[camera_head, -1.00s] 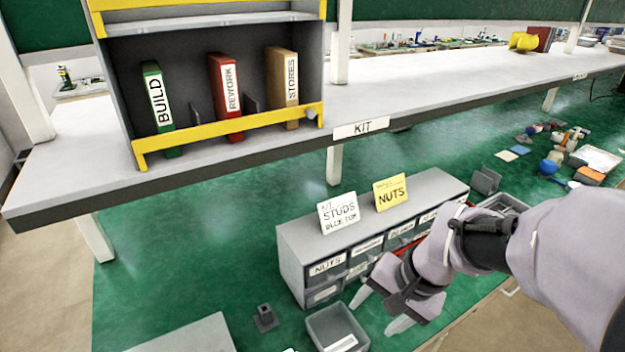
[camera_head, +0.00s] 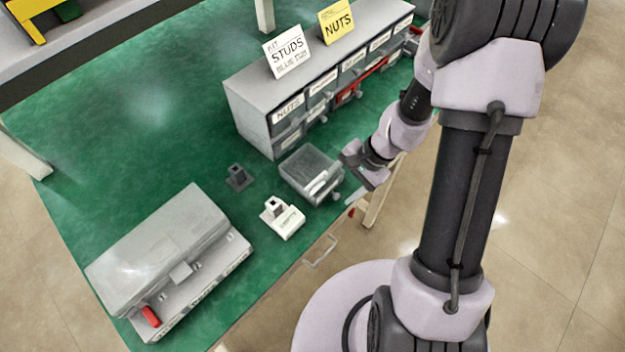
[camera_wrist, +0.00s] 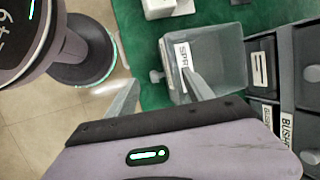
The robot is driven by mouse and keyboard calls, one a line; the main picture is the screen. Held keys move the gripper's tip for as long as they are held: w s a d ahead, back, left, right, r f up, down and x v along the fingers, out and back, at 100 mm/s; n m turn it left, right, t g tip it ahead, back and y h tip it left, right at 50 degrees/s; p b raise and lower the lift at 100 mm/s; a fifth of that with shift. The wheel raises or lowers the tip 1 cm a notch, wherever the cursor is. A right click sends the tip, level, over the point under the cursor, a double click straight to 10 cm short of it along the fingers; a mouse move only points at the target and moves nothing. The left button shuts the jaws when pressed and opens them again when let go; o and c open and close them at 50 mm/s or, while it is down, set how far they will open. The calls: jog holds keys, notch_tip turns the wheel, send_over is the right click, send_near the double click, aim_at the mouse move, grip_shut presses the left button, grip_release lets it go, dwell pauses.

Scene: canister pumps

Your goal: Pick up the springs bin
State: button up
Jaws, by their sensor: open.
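The springs bin (camera_head: 300,178) is a small open-topped grey bin near the front edge of the green bench, just in front of the drawer cabinet. In the wrist view the springs bin (camera_wrist: 222,55) carries a white label, partly covered, starting "SPR", and a small knob on its front. My gripper (camera_head: 338,190) is open at the bin's front. In the wrist view my gripper (camera_wrist: 161,78) has one finger outside the front wall and the other overlapping the bin's opening. I cannot tell how deep that finger is. The fingers hold nothing.
A grey drawer cabinet (camera_head: 245,108) with labelled drawers and STUDS and NUTS cards stands close behind the bin. A white labelled block (camera_head: 285,222), a dark block (camera_head: 238,178) and a large grey case (camera_head: 165,250) are to the left. The bench's back left is clear.

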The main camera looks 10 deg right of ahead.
jog(key=x, duration=0.3)
jog(key=shift+d+b, duration=0.1)
jog(key=shift+b, duration=0.3)
jog(key=shift+r, duration=0.1)
grip_shut()
